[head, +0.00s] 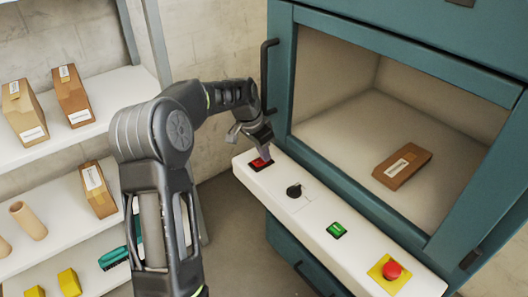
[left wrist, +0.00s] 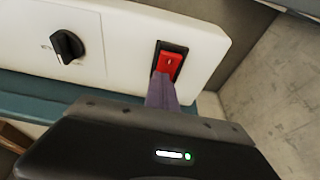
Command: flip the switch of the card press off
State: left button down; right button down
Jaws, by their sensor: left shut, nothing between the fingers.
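The card press is a teal cabinet (head: 281,75) with a white control panel (head: 315,207) along its front. A red rocker switch (head: 259,164) in a black frame sits at the panel's left end. It also shows in the left wrist view (left wrist: 169,65), lit red with a small mark. My left gripper (head: 266,154) is shut and empty, its fingertips right at the switch. In the left wrist view the closed fingers (left wrist: 161,90) overlap the switch's lower edge; I cannot tell whether they touch. My right gripper is not in view.
The panel also carries a black knob (head: 294,191), a green button (head: 337,230) and a red emergency button (head: 392,270) on yellow. A brown package (head: 402,166) lies inside the press. A black handle (head: 265,75) stands near my left forearm. White shelves (head: 95,90) hold boxes at left.

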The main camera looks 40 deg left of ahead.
aim_at(258, 163)
pick_arm(q)
jog(key=shift+s+a+f, duration=0.1)
jog(key=shift+s+f, duration=0.05)
jog(key=shift+s, duration=0.05)
jog(key=shift+s+a, duration=0.25)
jog(key=shift+s, duration=0.45)
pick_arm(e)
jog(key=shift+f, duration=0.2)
